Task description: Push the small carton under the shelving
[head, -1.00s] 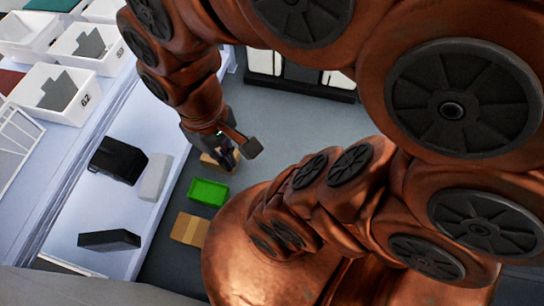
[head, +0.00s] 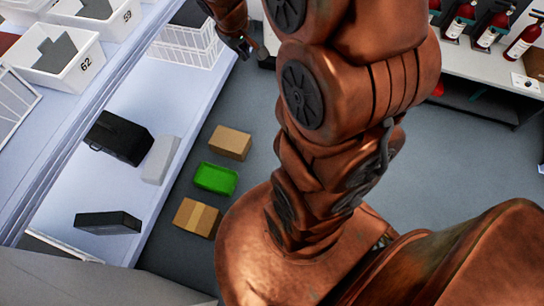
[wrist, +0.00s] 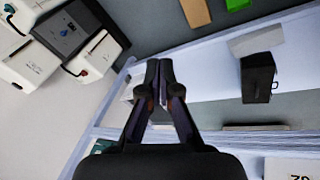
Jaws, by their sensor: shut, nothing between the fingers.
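Two brown cartons stand on the grey floor beside the shelving (head: 62,205): a plain-looking one (head: 230,142) farther away and one with a lighter tape band (head: 196,217) nearer. I cannot tell which is the small carton. Both are in the open, to the right of the lower shelf's edge. A brown carton also shows at the top of the wrist view (wrist: 195,12).
A green bin (head: 215,178) lies between the cartons. The lower shelf holds black cases (head: 118,138), a pale box (head: 161,160) and a white wire basket (head: 190,45). Fire extinguishers (head: 491,30) stand at the right. Floor right of my arm is clear.

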